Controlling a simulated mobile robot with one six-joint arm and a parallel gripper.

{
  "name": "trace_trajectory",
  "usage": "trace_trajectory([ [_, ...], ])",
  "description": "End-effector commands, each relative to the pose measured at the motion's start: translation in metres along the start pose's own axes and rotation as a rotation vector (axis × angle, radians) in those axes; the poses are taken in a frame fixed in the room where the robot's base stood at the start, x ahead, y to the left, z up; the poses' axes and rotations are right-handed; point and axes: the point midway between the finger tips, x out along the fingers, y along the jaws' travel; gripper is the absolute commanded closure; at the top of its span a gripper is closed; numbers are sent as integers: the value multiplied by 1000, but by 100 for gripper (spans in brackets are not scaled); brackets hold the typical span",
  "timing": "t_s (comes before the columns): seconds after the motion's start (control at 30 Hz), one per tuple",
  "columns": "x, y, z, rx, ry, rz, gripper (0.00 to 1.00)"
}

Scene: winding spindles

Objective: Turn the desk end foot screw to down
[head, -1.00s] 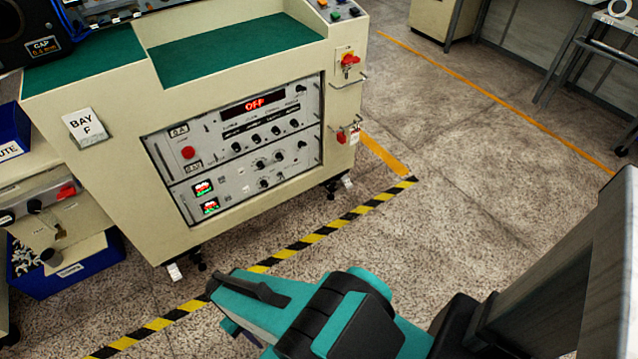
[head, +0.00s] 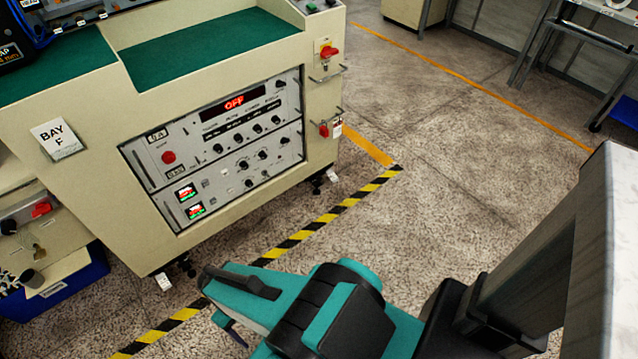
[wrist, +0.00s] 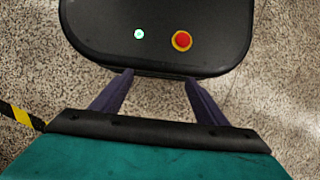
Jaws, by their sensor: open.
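The beige console stands on short black feet with white tags. One foot (head: 188,268) shows at its near lower corner, with its tag (head: 163,282) beside it. Another foot (head: 317,184) shows at the right lower corner, with its tag (head: 332,175). I cannot tell which is the desk end one, nor how either screw is set. My gripper shows in the wrist view (wrist: 158,77), with two dark purple fingers apart and nothing between them. In the head view my teal and black wrist is in front of the console, apart from both feet; the fingers are mostly hidden there.
The console front has a control panel (head: 220,145) with a lit OFF display, a red knob (head: 328,51) and handles. A blue bin (head: 75,285) is at lower left. Yellow-black tape (head: 300,236) crosses the floor before the console. Floor to the right is clear.

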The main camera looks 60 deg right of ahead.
Motion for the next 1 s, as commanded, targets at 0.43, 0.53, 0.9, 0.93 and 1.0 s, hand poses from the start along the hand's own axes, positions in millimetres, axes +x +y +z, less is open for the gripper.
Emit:
trace_trajectory([
  [0.43,33,29,-121,-18,202,-277,33],
  [0.53,35,45,-149,-23,270,-331,33],
  [0.9,36,133,-243,-22,564,-460,33],
  [0.93,36,143,-250,-21,590,-464,33],
  [1.0,35,165,-264,-16,651,-474,33],
])
